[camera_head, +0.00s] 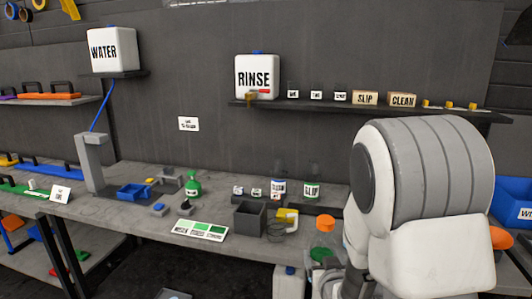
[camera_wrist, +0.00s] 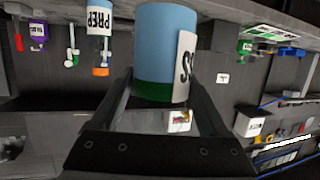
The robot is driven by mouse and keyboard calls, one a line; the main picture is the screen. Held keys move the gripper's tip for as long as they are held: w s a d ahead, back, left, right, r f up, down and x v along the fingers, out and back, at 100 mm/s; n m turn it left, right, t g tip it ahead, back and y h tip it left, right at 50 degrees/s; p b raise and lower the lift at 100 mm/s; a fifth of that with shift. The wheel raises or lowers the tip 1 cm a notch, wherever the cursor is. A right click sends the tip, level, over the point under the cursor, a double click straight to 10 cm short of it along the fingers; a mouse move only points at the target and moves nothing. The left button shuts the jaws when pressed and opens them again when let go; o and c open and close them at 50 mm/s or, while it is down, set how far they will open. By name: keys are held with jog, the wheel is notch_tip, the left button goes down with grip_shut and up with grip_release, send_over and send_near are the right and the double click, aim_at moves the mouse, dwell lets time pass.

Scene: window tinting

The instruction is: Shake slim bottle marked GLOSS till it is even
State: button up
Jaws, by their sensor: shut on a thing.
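My gripper (camera_wrist: 160,82) is shut on a slim bottle (camera_wrist: 163,38) in the wrist view. The bottle has a blue body, a dark green band at the end nearest my palm, and a white label turned partly away, with only "SS" readable. In the head view my arm fills the right side, and neither my gripper nor the held bottle can be made out there.
The bench (camera_head: 130,183) holds a SLIP bottle (camera_head: 312,190), a green spray bottle (camera_head: 193,184), a grey bin (camera_head: 250,217) and a blue tray (camera_head: 134,191). A RINSE tank (camera_head: 257,77) stands on the shelf above.

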notch_tip(320, 180, down, 8)
jog(key=shift+w+f, duration=0.15)
jog(key=shift+f, duration=0.05)
notch_tip(320, 180, up, 8)
jog(key=shift+r, duration=0.15)
notch_tip(320, 180, down, 8)
jog(key=shift+f, duration=0.2)
jog(key=shift+r, duration=0.15)
